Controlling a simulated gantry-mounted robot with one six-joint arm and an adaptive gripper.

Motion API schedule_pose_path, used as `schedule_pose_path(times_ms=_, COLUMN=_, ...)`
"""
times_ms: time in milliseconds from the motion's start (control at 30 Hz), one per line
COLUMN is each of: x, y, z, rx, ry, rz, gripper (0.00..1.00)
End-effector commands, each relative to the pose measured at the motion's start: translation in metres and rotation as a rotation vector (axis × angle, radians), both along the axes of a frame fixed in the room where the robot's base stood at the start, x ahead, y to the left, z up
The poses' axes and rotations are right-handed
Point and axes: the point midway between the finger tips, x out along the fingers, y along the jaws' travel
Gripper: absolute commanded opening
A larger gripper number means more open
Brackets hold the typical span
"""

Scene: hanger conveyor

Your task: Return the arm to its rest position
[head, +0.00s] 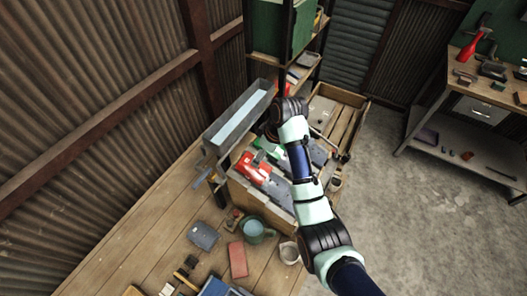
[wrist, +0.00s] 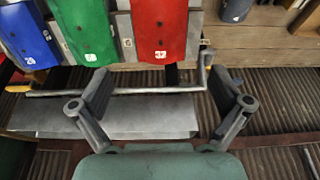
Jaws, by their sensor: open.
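My arm reaches from the bottom right of the head view up over the conveyor area, bent at the wrist. My gripper (wrist: 160,88) shows in the wrist view with its two grey fingers spread wide and nothing held between them. In the head view the gripper is mostly hidden by my wrist. A thin metal rod with an upturned end (wrist: 130,92) crosses the wrist view beyond the fingers. I cannot tell whether they touch it. Red (wrist: 159,28), green (wrist: 89,30) and blue (wrist: 30,36) pieces hang or lie side by side above the rod.
A long grey trough (head: 240,113) lies left of my wrist, by the corrugated wall. A shelf rack with a dark post (head: 286,45) stands just behind my wrist. A mug (head: 254,231) and a red block (head: 238,260) stand on the wooden table.

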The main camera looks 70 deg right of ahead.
Motion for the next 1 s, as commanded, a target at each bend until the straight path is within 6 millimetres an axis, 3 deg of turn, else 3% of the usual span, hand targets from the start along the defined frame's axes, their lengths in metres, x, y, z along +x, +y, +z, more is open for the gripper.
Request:
schedule_pose_path(times_ms=867, x=0.000, y=0.000, z=0.001, rx=0.000, ry=0.001, rz=0.000, gripper=1.00)
schedule_pose_path(times_ms=967, x=0.015, y=0.016, z=0.006, rx=-0.021, ry=-0.015, rz=0.009, gripper=1.00)
schedule_pose_path(times_ms=1000, x=0.029, y=0.031, z=0.012, rx=-0.040, ry=-0.030, rz=0.017, gripper=1.00)
